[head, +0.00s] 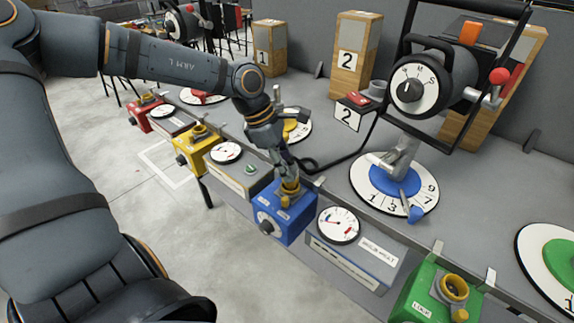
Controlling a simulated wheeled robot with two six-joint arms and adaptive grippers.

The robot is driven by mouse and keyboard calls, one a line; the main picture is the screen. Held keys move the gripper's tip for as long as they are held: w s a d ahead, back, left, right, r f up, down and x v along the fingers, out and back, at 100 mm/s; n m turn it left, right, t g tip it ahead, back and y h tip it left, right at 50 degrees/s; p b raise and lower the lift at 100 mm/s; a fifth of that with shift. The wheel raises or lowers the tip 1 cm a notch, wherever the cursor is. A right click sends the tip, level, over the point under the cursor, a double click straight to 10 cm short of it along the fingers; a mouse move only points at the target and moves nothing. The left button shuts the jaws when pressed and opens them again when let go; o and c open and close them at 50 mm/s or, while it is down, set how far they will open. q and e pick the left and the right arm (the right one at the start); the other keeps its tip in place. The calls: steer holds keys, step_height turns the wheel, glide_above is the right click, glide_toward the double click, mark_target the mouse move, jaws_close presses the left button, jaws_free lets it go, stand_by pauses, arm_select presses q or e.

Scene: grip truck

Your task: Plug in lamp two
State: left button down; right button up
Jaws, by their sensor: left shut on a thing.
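My left gripper (290,176) points down at the yellow-ringed socket on top of the blue box (284,222). It is shut on what looks like a plug, mostly hidden by the fingers. I cannot tell whether the plug is seated in the socket. A wooden block marked 2 (347,62) stands behind. My right gripper is not in view.
Yellow (191,161), red (138,122) and green (420,297) socket boxes line the front edge. A gauge (338,224) sits beside the blue box.

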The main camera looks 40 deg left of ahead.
mark_target(289, 159)
arm_select(q)
steer(key=shift+f+b, duration=0.8)
steer(key=shift+f, duration=0.1)
steer(key=c, duration=0.9)
jaws_free()
steer(key=shift+o, duration=0.4)
steer(key=shift+o, duration=1.1)
steer(key=shift+r+p, duration=1.75)
steer(key=shift+r, duration=0.8)
